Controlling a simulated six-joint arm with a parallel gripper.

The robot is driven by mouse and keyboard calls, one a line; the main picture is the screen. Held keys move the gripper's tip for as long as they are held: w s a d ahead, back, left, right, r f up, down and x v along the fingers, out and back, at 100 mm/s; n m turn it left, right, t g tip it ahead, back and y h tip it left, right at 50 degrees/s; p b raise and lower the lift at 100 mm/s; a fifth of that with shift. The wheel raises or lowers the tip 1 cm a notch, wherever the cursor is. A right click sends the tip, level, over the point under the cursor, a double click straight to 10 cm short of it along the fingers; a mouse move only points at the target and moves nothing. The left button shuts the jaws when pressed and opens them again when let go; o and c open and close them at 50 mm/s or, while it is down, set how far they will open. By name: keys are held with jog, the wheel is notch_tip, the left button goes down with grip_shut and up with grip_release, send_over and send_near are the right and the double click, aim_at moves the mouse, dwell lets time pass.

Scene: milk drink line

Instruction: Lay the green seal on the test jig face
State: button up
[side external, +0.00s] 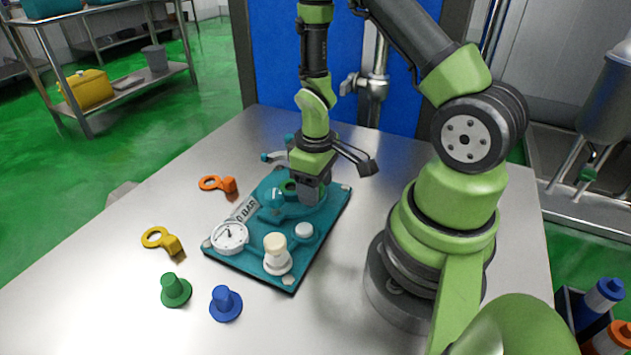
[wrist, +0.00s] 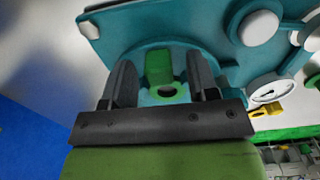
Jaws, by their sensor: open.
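The green seal (wrist: 158,66) shows in the wrist view as a green tab with a dark round hole near its base, at the round teal test jig face (wrist: 138,60). The fingers of my open gripper (wrist: 163,78) stand on either side of the tab, with visible gaps. In the side view, a bit of the green seal (side external: 288,186) shows beside my gripper (side external: 310,192), low over the teal jig (side external: 328,220). The fingers hide part of the seal and face there, so I cannot tell whether the seal lies fully flat.
The jig carries a white dial gauge (side external: 230,237) and a cream knob (side external: 276,250). The table's front (side external: 300,330) is clear.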

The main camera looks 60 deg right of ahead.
notch_tip(320, 180, up, 10)
dwell(0.6)
jog(key=s+a+r+m+t, duration=0.1)
jog(key=s+a+r+t, duration=0.1)
jog(key=r, duration=0.4)
jog(key=s+a+r+m+t+y, duration=0.1)
jog(key=s+a+r+t, duration=0.1)
jog(key=a+r, duration=0.3)
jog(key=s+a+r+m+t+y, duration=0.1)
jog(key=s+a+r+m+t, duration=0.1)
jog(key=r, duration=0.4)
jog(key=shift+s+a+r+t, duration=0.4)
jog(key=shift+s+a+t, duration=0.2)
jog(key=shift+s+a, duration=0.3)
